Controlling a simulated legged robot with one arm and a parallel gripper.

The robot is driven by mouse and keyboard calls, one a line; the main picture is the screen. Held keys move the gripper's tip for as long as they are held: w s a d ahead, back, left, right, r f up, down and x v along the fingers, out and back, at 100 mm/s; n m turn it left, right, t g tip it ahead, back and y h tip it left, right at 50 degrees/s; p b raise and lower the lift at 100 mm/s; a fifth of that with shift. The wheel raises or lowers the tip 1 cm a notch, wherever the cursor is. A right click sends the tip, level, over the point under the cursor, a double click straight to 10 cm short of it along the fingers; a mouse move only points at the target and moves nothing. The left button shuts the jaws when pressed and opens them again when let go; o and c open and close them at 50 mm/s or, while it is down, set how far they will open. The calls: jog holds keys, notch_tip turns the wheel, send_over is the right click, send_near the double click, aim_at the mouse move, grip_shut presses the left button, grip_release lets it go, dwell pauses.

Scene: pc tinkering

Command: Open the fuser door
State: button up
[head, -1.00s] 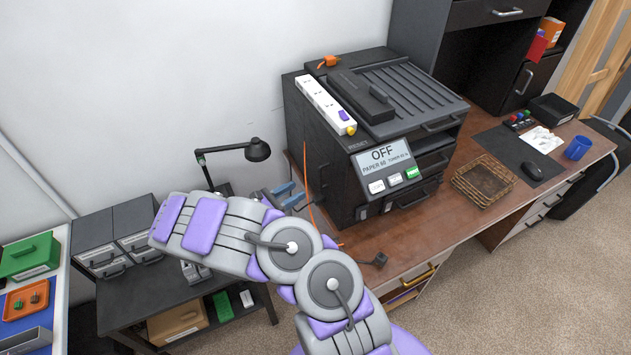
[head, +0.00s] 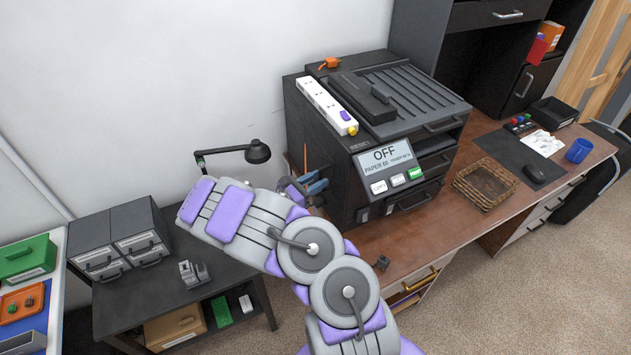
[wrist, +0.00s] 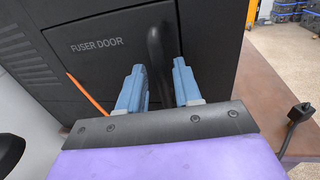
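The printer (head: 330,130) stands on the desk, and its screen reads OFF. In the wrist view, the dark fuser door (wrist: 110,50), labelled FUSER DOOR, is flush with the printer's side and looks closed. Its dark upright handle (wrist: 155,50) is at the door's right part. My gripper (wrist: 158,82) has two blue fingers, apart, with the handle's lower part seen in the gap between them. I cannot tell whether either finger touches it. In the head view, my gripper (head: 312,186) is at the printer's left side, where the door itself is hidden from view.
A thin orange cord (wrist: 88,95) runs beside the door, left of my fingers. A dark plug-like piece (wrist: 298,112) is at right; it also shows on the desk (head: 382,262). A desk lamp (head: 257,152) stands left of my gripper. A wicker tray (head: 485,183) lies right of the printer.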

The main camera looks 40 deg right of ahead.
grip_shut()
jog(key=shift+w+a+g, duration=0.15)
jog(key=shift+g, duration=0.15)
dwell(0.4)
